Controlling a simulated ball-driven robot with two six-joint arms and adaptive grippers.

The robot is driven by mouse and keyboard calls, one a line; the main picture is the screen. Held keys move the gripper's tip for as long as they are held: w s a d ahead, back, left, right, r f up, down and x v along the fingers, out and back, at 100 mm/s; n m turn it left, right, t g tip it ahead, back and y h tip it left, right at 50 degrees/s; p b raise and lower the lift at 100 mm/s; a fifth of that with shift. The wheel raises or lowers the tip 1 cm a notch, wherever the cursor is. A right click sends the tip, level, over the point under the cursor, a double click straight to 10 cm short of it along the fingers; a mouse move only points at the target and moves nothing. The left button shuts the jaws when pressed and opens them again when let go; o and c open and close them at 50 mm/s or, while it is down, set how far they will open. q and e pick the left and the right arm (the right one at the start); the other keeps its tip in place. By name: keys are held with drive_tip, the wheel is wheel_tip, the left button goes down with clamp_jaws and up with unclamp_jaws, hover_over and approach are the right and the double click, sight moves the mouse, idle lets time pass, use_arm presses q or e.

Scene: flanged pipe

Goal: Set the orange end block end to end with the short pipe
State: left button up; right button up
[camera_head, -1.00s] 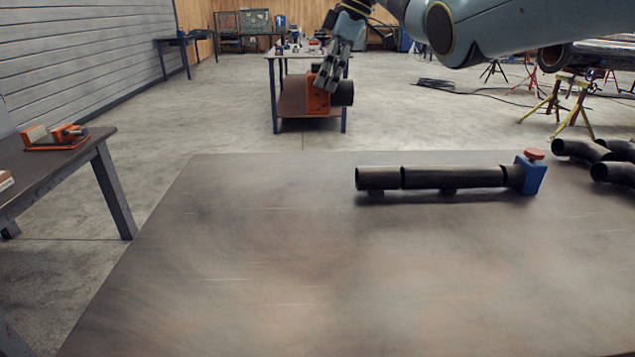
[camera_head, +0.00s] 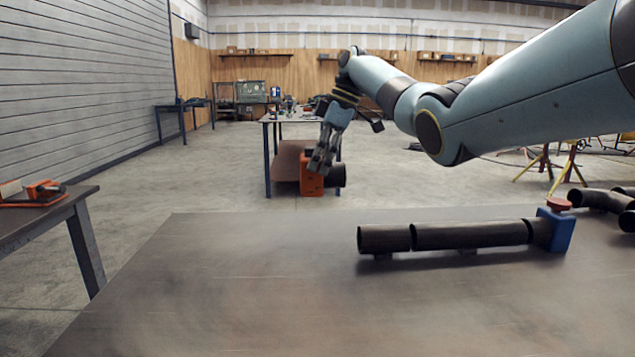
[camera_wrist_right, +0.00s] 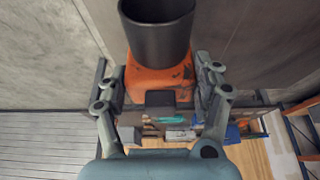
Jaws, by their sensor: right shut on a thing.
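The orange end block (camera_head: 312,178) has a dark pipe stub facing right in the head view. My right gripper (camera_head: 322,158) is shut on this block and holds it in the air, up and left of the short pipe. In the right wrist view, the orange block (camera_wrist_right: 158,82) sits between both fingers and its dark stub (camera_wrist_right: 158,30) points away. The short dark pipe (camera_head: 384,239) lies at the left end of a row on low supports above the table. Its left end is free and apart from the block. My left gripper is out of view.
A longer dark pipe (camera_head: 468,234) continues the row to a blue end block (camera_head: 556,230) with a red knob. Dark elbow pipes (camera_head: 600,200) lie at the right. The table (camera_head: 240,290) is clear at left and front. A side table (camera_head: 40,218) stands at left.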

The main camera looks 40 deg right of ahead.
drive_tip(key=shift+s+a+f+p, duration=0.25)
drive_tip(key=shift+s+a+f, duration=1.05)
drive_tip(key=shift+f, duration=0.45)
drive_tip(key=shift+s+a+f+p, duration=0.2)
drive_tip(key=shift+s+a+f, duration=0.85)
drive_tip(key=shift+s+f, duration=0.55)
drive_tip(key=shift+s+a+f+p, duration=0.25)
drive_tip(key=shift+s+a+f, duration=0.95)
drive_tip(key=shift+f, duration=0.65)
drive_tip(key=o, duration=1.8)
drive_tip(key=shift+s, duration=0.1)
drive_tip(key=shift+c, duration=0.2)
drive_tip(key=v, duration=1.2)
drive_tip(key=shift+f, duration=0.1)
